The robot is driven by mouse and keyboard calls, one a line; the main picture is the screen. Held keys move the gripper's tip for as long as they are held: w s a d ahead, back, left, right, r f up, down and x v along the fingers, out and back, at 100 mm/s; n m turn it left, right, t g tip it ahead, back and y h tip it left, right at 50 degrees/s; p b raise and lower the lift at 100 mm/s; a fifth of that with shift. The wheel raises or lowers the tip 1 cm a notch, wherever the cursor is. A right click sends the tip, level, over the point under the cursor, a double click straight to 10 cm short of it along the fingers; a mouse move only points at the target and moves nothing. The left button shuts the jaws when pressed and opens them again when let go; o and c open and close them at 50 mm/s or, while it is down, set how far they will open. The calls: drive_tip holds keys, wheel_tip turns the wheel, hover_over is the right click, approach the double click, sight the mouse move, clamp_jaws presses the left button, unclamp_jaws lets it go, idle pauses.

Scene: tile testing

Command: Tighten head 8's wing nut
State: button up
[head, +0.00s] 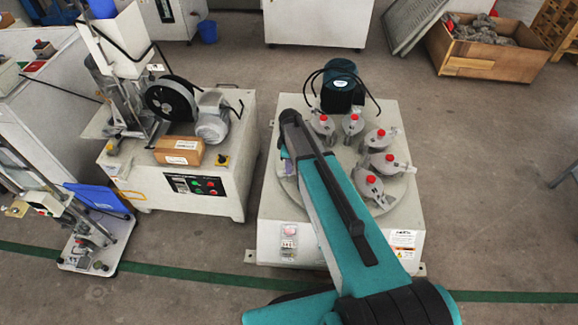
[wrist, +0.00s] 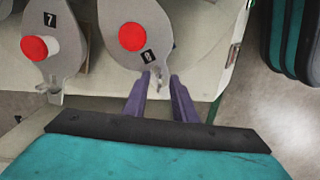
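Head 8 (wrist: 112,15) is a grey plate with a red round knob and a black "8" label, at the top middle of the wrist view. Its narrow metal end (wrist: 157,74), where a small wing-shaped part shows, points toward my gripper. My gripper (wrist: 160,78) has two purple fingers, apart, with tips on either side of that narrow end. I cannot tell whether they touch it.
Head 7 (wrist: 42,68), with its red knob, is left of head 8. Several red-knobbed heads sit on the round plate of the white machine (head: 405,235). A dark motor (head: 341,88) stands at its back. Another machine (head: 215,190) with a cardboard box (head: 180,151) is left.

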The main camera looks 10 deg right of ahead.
drive_tip(key=shift+f, duration=0.4)
clamp_jaws()
drive_tip(key=shift+a, duration=0.15)
drive_tip(key=shift+m, duration=0.4)
drive_tip(key=m, duration=0.4)
drive_tip(key=shift+s+p, duration=0.1)
drive_tip(key=shift+p, duration=0.3)
drive_tip(key=m, duration=0.6)
drive_tip(key=shift+a, duration=0.1)
